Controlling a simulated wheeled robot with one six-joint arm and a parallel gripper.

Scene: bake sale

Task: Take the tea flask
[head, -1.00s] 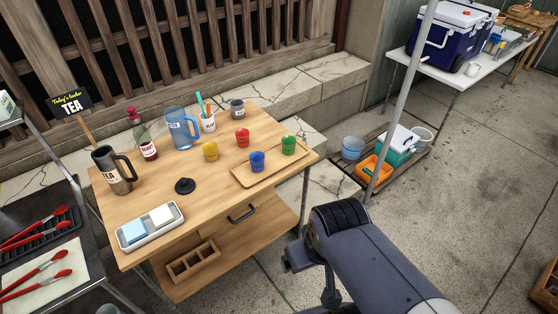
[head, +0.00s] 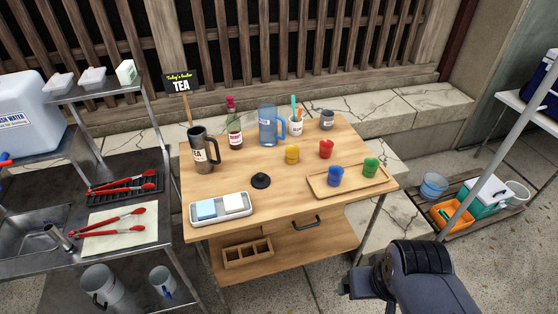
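The tea flask (head: 203,152) is a dark grey, handled flask with a white label reading TEA. It stands upright and open-topped at the left back of the wooden table (head: 275,205). A round black lid-like disc with a knob (head: 260,181) lies on the table to its right. My arm shows at the lower right, in front of the table and well apart from the flask. The fingertips of my gripper cannot be made out.
Near the flask stand a dark bottle (head: 234,128) and a blue jug (head: 268,130). Several coloured cups stand further right, some on a wooden tray (head: 348,185). A white tray with sponges (head: 220,209) sits at the front left. A metal sink stand (head: 100,262) adjoins the left side.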

